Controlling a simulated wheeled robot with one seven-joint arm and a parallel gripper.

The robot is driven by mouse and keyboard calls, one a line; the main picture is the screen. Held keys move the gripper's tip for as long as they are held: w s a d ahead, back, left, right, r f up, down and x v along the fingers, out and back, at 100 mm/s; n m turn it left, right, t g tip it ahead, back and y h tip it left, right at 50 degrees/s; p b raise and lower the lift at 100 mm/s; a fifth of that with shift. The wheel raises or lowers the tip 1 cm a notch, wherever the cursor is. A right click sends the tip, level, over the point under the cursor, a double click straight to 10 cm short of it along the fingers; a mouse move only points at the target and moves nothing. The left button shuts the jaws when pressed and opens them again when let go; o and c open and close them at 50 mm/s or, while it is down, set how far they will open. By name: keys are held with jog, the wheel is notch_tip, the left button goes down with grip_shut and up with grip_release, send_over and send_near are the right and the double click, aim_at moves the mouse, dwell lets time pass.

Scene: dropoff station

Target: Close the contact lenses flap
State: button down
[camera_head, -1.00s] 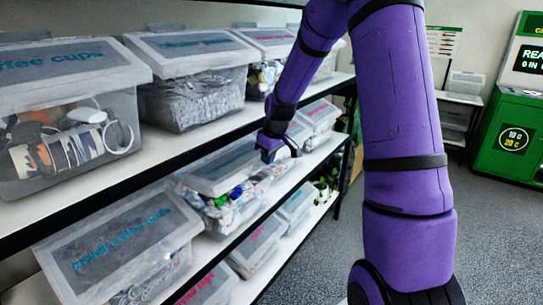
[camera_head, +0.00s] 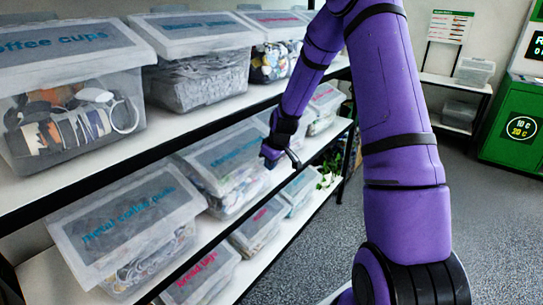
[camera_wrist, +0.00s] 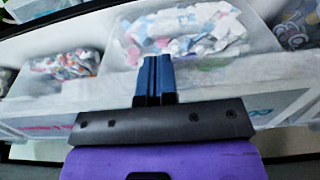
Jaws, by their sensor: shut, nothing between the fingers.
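A clear bin (camera_head: 228,200) with a grey flap lid (camera_head: 232,152) and blue lettering sits on the middle shelf in the head view. The lettering is too blurred to read, so I cannot be sure it says contact lenses. The lid lies over the bin; I cannot tell whether it is fully seated. My gripper (camera_head: 272,159) is shut and empty at the lid's right front side; contact is unclear. In the wrist view, my shut fingers (camera_wrist: 155,62) point at a clear bin of mixed small packets (camera_wrist: 185,28).
A metal coffee cups bin (camera_head: 130,225) stands left on the same shelf. Lidded bins, including coffee cups (camera_head: 70,95), fill the upper shelf (camera_head: 70,178). Bins with pink labels (camera_head: 258,225) stand below. Open floor (camera_head: 310,265) lies right; a green machine (camera_head: 515,125) stands beyond.

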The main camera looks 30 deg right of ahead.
jog(key=shift+x, duration=1.1)
